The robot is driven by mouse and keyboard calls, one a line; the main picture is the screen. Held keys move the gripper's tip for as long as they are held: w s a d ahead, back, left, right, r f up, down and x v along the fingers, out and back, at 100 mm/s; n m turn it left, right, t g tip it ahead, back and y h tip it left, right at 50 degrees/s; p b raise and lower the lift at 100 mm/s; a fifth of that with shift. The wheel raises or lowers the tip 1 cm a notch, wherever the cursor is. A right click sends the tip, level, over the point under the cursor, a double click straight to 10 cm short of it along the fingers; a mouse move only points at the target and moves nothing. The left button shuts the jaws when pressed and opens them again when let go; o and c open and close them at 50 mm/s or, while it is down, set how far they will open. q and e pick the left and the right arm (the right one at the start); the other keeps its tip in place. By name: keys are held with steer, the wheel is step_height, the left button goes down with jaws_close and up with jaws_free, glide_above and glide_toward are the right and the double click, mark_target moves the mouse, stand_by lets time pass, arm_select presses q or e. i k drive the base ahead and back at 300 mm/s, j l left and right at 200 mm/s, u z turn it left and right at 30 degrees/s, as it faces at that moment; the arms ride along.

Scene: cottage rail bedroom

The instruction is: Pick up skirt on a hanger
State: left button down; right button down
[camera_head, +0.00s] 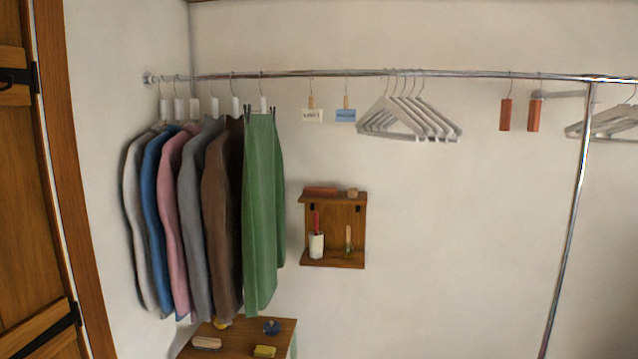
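A green skirt (262,215) hangs from the metal rail by a hanger (263,102) with a white block below its hook and dark clips at the skirt's top corners. It is the rightmost garment in the row and hangs straight down, in front of part of the brown garment (221,220). Neither of my grippers shows in the head view.
Several other garments hang close together left of the skirt. The rail (300,74) runs along the wall, with tags, empty white hangers (410,120) and red blocks (505,115). A wooden wall shelf (334,258) is right of the skirt. A wooden cabinet (235,335) stands below.

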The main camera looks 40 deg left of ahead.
mark_target(265, 245)
steer(key=u, duration=1.6)
steer(key=i+l+u, duration=0.4)
steer(key=l+u, duration=0.2)
